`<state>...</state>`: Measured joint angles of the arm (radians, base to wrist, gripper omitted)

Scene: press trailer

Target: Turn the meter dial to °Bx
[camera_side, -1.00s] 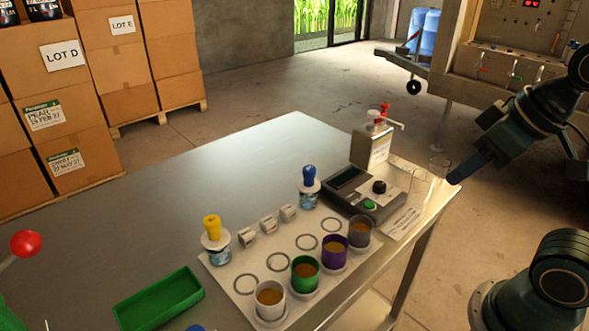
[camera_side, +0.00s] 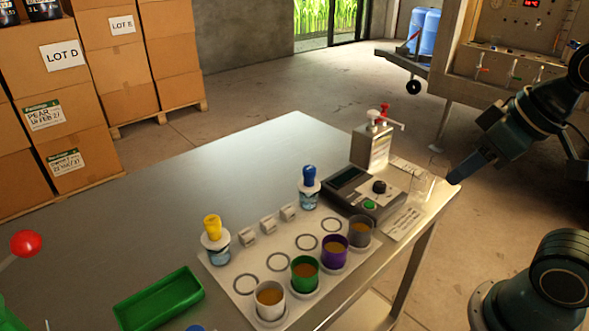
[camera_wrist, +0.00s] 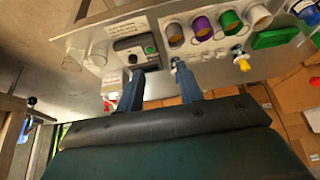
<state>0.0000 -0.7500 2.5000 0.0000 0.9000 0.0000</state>
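The meter (camera_side: 362,190) is a dark grey box with a dark display, a green button (camera_side: 369,205) and a black dial (camera_side: 379,187). It stands on the steel table towards its right end. The dial's marks are too small to read. In the wrist view the meter (camera_wrist: 138,48) lies beyond my fingers, with its black dial (camera_wrist: 132,58) near the left fingertip. My gripper (camera_wrist: 158,78) is open and empty, its two blue fingers apart. In the side view my gripper (camera_side: 455,178) hangs at the table's right edge, right of the meter and apart from it.
Clear cups (camera_side: 422,184) stand between the meter and my gripper. Coloured cups, including a green one (camera_side: 305,272), stand on a white mat in front-left. A green tray (camera_side: 160,300) is farther left. The table's back left is clear.

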